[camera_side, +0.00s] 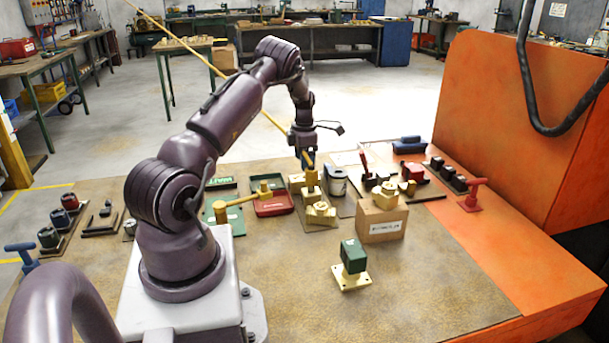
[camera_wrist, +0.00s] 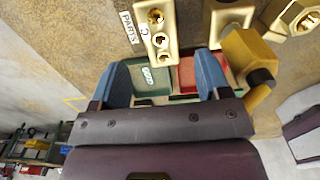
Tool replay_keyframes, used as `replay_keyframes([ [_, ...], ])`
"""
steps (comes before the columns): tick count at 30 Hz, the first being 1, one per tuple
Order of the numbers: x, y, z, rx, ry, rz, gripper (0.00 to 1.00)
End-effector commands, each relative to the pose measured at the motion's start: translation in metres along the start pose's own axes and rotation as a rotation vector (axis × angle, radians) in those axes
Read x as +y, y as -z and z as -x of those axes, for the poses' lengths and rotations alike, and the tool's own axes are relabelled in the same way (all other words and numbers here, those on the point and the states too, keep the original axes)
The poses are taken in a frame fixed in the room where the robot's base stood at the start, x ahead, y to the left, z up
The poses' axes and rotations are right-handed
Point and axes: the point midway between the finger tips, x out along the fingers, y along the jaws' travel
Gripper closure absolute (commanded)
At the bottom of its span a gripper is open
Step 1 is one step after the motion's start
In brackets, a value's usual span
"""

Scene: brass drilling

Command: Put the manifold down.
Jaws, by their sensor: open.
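The manifold (camera_wrist: 157,30) is a brass block with several round ports in a row. In the wrist view it lies ahead of and between my fingertips, with a gap to each finger. My gripper (camera_wrist: 163,65) has two blue fingers spread wide, holding nothing. In the side view my gripper (camera_side: 307,158) points down, low over the brass parts in the middle of the bench. There I cannot surely tell the manifold from its brass neighbours, and the fingers partly hide that spot.
A green tray (camera_side: 222,212) and a red tray (camera_side: 272,207) lie nearby. A cardboard box (camera_side: 383,226) stands right.

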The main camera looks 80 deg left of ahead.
Motion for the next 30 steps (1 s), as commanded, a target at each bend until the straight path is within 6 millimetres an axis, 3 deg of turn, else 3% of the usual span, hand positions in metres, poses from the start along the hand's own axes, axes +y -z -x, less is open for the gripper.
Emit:
replay_keyframes([
  [3,0.0,-0.001,0.022,-0.001,-0.001,-0.002,0.3],
  [10,-0.004,-0.003,0.046,-0.005,-0.002,-0.022,0.3],
  [14,-0.028,-0.021,0.08,-0.04,-0.015,-0.179,0.3],
  [17,-0.067,-0.042,0.123,-0.084,-0.038,-0.421,0.3],
  [22,-0.159,-0.059,0.195,-0.157,-0.102,-0.939,0.3],
  [26,-0.232,-0.052,0.237,-0.196,-0.175,-1.351,0.3],
  [30,-0.306,-0.026,0.267,-0.214,-0.28,-1.804,0.3],
])
